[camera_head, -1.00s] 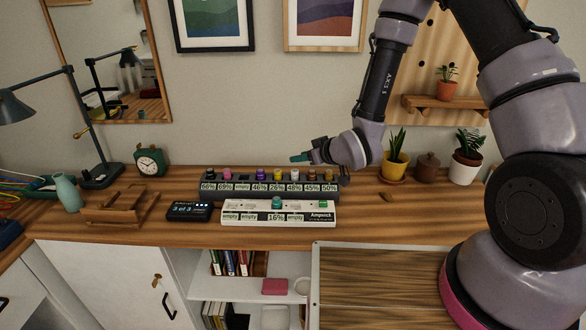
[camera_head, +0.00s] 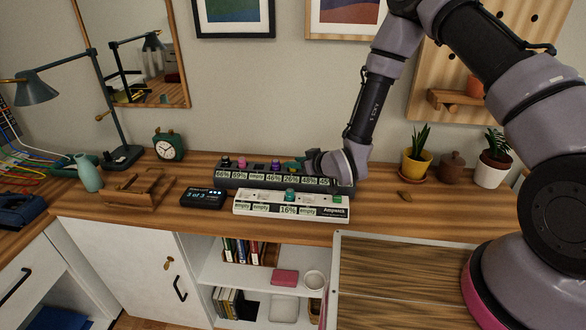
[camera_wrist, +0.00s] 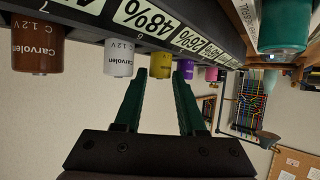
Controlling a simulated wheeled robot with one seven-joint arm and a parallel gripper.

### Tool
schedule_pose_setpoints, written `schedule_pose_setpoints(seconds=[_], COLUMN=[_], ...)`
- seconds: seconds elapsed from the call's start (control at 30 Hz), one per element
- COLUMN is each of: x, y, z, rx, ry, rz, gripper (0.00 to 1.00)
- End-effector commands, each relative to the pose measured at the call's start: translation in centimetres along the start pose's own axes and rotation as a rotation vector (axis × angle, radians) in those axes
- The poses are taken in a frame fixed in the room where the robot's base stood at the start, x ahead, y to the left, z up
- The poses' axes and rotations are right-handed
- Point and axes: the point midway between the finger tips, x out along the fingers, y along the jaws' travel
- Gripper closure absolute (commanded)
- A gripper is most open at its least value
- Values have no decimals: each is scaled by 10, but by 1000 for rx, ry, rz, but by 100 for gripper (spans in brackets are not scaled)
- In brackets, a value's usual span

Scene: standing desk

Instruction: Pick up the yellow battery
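The yellow battery (camera_wrist: 160,65) stands in the dark charger rack (camera_wrist: 90,20), in the 26% slot. In the wrist view it shows between the two fingertips of my gripper (camera_wrist: 160,74), slightly beyond them; I cannot tell whether they reach around it. My gripper is open, its green fingers apart and empty. In the head view my gripper (camera_head: 294,165) is low over the rack's right half and hides the yellow battery. A silver-white battery (camera_wrist: 119,58) stands on one side of it and a purple battery (camera_wrist: 188,69) on the other, close to a fingertip.
A brown battery (camera_wrist: 37,48) and a pink one (camera_wrist: 211,74) are in the same rack. A white charger (camera_head: 323,206) with a teal battery (camera_head: 290,194) stands in front. A small display (camera_head: 203,197) and wooden stand (camera_head: 135,189) are left; potted plants (camera_head: 416,163) are right.

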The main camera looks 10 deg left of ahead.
Motion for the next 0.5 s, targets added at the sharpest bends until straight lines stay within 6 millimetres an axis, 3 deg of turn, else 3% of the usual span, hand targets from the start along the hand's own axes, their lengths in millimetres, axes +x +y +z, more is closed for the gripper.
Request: schedule_pose_setpoints(seconds=[0.13, 0.4, 0.5], x=[16, 19, 19], y=[0, 1, 1], z=[0, 0, 0], rx=[-1, 0, 0], ry=[0, -1, -1], rz=[0, 1, 1], gripper=[60, 60, 99])
